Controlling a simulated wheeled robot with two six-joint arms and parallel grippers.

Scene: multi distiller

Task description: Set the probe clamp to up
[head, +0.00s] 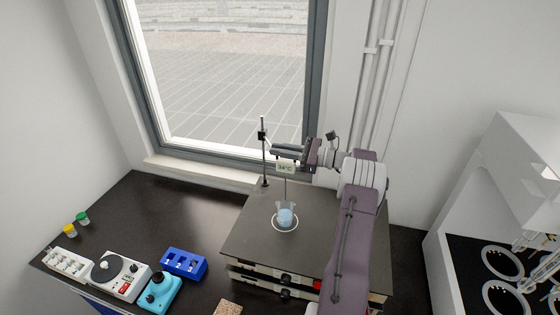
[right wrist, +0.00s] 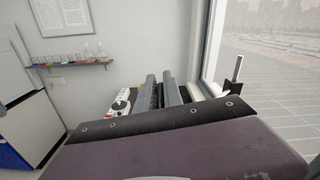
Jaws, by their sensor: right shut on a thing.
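The probe clamp (head: 262,135) is a small black piece high on a thin upright rod at the back of the dark plate. A thin probe hangs below my gripper toward a beaker of pale blue liquid (head: 286,215), with a small 34°C readout (head: 286,168) near its top. My right gripper (head: 274,149) reaches in from the right at the rod, just below the black piece, and is shut on the clamp; its fingers hide the grip itself. In the right wrist view its two grey fingers (right wrist: 168,92) point away. My left gripper is not in view.
The dark hot plate unit (head: 245,240) has a red knob on its front. A blue block (head: 183,263), a teal device (head: 159,291) and a white device (head: 121,275) stand to its left. A window is behind; a white cabinet stands at right.

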